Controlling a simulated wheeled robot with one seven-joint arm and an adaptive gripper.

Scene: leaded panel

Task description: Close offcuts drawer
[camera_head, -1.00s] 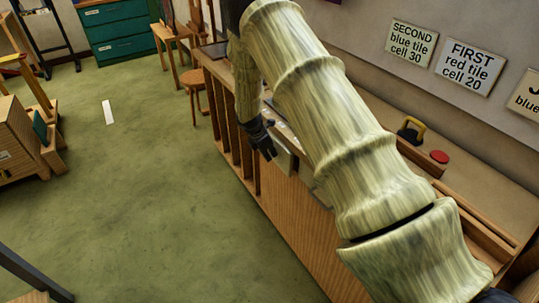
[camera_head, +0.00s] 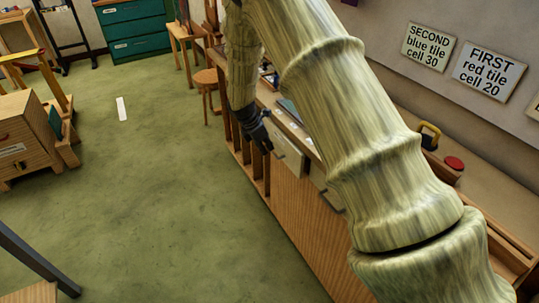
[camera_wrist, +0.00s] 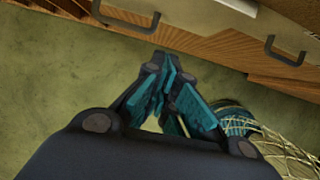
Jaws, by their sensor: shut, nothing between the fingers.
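Two pale grey drawer fronts sit side by side at the top of the wooden bench front in the head view: a left one (camera_head: 289,154) and a right one (camera_head: 325,187), partly hidden by my arm. I cannot read a label to tell which is the offcuts drawer. My gripper (camera_head: 266,147) is shut and empty, just left of the left front. In the wrist view, my gripper's closed fingertips (camera_wrist: 166,68) point towards the bench over green floor. The left handle (camera_wrist: 126,18) is just beyond them; the right handle (camera_wrist: 285,51) is farther right. No contact shows clearly.
The bench top holds a yellow-handled tool (camera_head: 430,135) and a red disc (camera_head: 454,163). Upright slots (camera_head: 250,165) are left of the drawers. A stool (camera_head: 207,78) stands near the bench's far end. Green floor (camera_head: 150,190) is open to the left, before a wooden cabinet (camera_head: 25,140).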

